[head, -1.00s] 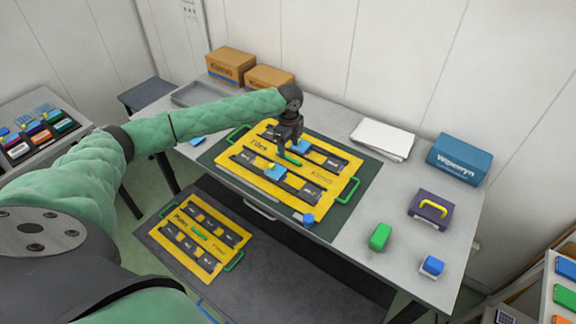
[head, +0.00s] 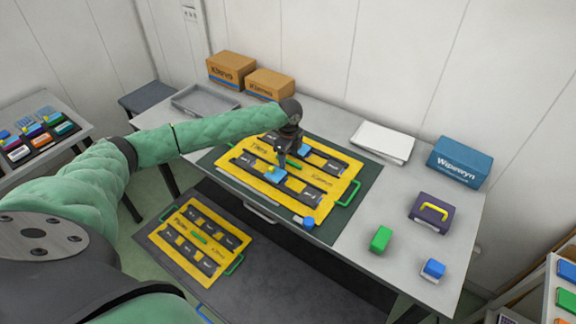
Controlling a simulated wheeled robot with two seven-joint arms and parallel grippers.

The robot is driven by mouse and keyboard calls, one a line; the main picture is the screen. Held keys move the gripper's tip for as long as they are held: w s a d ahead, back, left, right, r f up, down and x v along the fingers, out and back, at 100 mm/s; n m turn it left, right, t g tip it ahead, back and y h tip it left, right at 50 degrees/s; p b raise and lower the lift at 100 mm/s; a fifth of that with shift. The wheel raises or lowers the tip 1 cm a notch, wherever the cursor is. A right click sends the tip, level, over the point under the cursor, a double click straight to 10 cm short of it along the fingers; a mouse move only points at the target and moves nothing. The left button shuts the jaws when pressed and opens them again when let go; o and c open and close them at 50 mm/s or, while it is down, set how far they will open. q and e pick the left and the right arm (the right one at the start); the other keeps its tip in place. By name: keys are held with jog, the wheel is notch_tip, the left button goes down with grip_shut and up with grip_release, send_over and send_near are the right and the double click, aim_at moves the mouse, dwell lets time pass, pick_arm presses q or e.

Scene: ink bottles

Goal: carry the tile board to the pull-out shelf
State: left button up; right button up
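The tile board (head: 331,203) is a yellow board marked "Tiles" with dark tile rows and green end handles. It lies flat on a dark green mat on the grey table. A green grip bar (head: 295,165) shows at its middle, partly behind my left gripper (head: 281,162). The gripper points down over the board's middle, close to that bar; contact and finger opening are too small to tell. A dark grey surface (head: 290,283), possibly the pull-out shelf, lies lower, in front of the table. A second yellow board (head: 197,238) lies on its left part. My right gripper is out of view.
A blue box (head: 459,161), a purple box with a yellow handle (head: 430,212), a green block (head: 380,239) and a blue block (head: 433,269) stand right of the mat. White paper (head: 383,142) and cardboard boxes (head: 231,70) are behind. The grey surface's right part is bare.

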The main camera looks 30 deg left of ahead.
aim_at(289, 161)
pick_arm(q)
jog(key=shift+s+f, duration=0.2)
jog(key=shift+f, duration=0.05)
jog(key=c, duration=0.7)
jog(key=shift+c, duration=0.3)
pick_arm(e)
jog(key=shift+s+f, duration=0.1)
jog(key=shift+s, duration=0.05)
